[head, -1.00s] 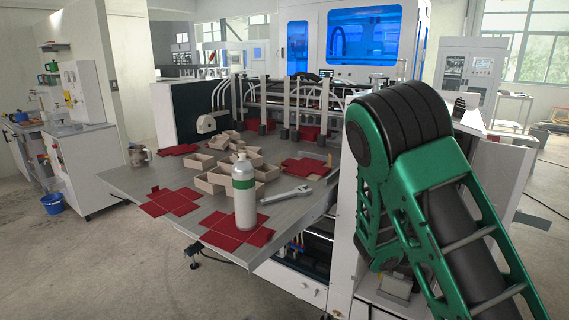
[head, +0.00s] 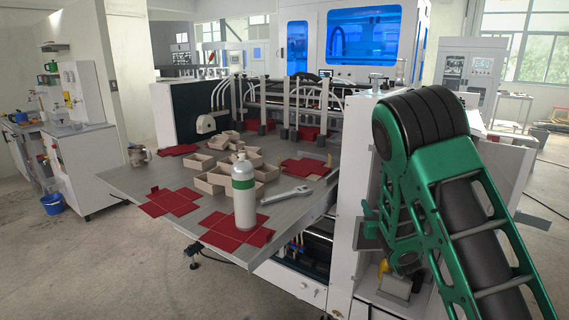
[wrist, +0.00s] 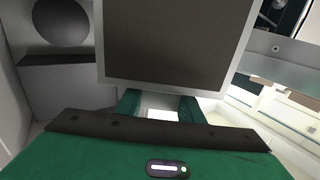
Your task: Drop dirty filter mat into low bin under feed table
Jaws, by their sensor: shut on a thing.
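The filter mat (wrist: 175,42), a dark grey panel in a pale frame, fills the upper middle of the wrist view. My gripper (wrist: 160,104) is shut on its near edge, with a green finger at each side. In the head view my arm's green links hide the gripper and most of what it holds. The feed table (head: 115,182) is the grey top at left and centre, to the left of my arm. I cannot make out a low bin under it; its underside is mostly hidden.
Red box blanks (head: 170,202), small boxes (head: 210,182), a white and green bottle (head: 244,195) and a wrench (head: 287,194) lie or stand on the table. A blue bucket (head: 53,204) stands on the floor at left. Floor in front of the table is clear.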

